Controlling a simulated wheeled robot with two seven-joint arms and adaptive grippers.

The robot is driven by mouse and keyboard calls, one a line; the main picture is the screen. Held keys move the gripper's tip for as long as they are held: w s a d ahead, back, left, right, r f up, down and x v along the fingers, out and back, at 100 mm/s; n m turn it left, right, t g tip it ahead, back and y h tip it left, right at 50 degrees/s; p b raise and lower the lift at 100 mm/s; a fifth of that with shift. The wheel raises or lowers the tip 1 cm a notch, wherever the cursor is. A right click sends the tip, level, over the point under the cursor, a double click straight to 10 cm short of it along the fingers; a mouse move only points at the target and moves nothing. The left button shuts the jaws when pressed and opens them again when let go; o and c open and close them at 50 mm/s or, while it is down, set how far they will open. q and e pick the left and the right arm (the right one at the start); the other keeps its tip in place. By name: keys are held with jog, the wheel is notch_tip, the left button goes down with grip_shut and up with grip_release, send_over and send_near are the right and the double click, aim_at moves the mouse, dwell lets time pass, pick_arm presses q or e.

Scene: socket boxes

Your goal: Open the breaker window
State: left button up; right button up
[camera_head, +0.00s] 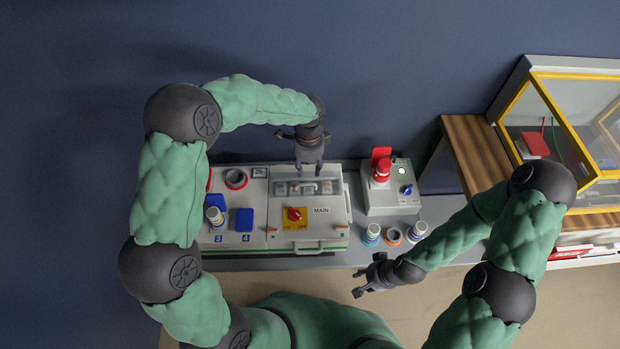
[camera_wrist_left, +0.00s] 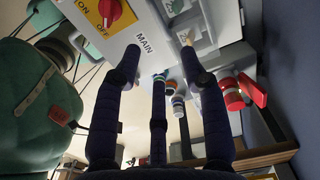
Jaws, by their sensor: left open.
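The breaker window (camera_head: 304,188) is a grey framed panel on the white socket box (camera_head: 338,222), above the MAIN label and the red switch (camera_head: 294,214) on its yellow plate. Breakers show in it; whether its cover is shut I cannot tell. My left gripper (camera_head: 309,172) points down at the window's upper edge; contact is not clear. In the left wrist view its fingers (camera_wrist_left: 160,62) are apart with nothing gripped, and part of the window (camera_wrist_left: 192,28) shows beyond the right fingertip. My right gripper (camera_head: 360,283) is empty in front of the bench, its fingers apart.
A smaller box (camera_head: 392,194) with a red plug stands right of the main box. Several round plugs (camera_head: 393,236) sit on the grey bench before it. A blue-covered socket (camera_head: 244,218) is at left. A yellow-framed glass case (camera_head: 570,130) stands on a wooden table at right.

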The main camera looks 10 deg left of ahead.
aim_at(309, 185)
pick_arm(q)
notch_tip(309, 185, down, 9)
jog(key=b, duration=0.2)
jog(key=shift+b, duration=0.35)
grip_shut()
